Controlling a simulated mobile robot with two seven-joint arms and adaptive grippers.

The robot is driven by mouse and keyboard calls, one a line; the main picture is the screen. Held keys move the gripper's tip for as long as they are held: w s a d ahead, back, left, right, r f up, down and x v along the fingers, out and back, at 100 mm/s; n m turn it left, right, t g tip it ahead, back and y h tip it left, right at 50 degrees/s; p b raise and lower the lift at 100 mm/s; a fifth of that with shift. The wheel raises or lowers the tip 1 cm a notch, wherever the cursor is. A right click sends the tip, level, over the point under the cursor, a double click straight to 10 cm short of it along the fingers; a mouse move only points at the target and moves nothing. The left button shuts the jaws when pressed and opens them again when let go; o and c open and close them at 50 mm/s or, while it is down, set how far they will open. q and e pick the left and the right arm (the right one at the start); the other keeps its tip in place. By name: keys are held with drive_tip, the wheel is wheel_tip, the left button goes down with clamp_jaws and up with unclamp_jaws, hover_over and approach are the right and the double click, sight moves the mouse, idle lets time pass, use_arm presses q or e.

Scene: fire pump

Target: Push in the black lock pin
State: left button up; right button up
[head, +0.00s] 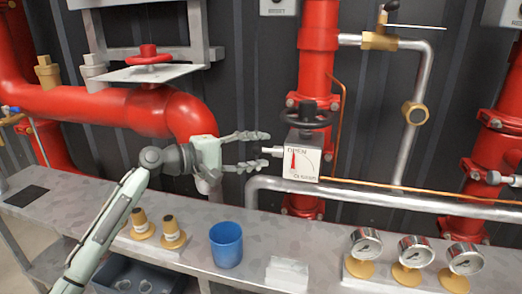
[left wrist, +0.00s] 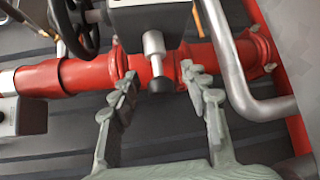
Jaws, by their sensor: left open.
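The lock pin (head: 270,150) is a silver shaft with a black tip. It sticks out to the left from the white indicator box (head: 305,163), which shows a red needle and the word OPEN. In the left wrist view the pin (left wrist: 154,46) points towards me, its black end (left wrist: 161,85) between the fingers. My left gripper (head: 254,151) is open, one finger above and one below the pin's end in the head view. In the left wrist view, the fingers (left wrist: 158,80) stand apart on either side of the tip. I cannot tell if they touch it. My right gripper is out of view.
A black handwheel (head: 308,113) sits above the box on the red vertical pipe (head: 318,45). A silver pipe (head: 400,202) runs below. The grey shelf (head: 200,262) holds a blue cup (head: 226,245), brass fittings (head: 173,232) and several gauges (head: 415,252).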

use_arm(q)
drive_tip(key=v, duration=1.1)
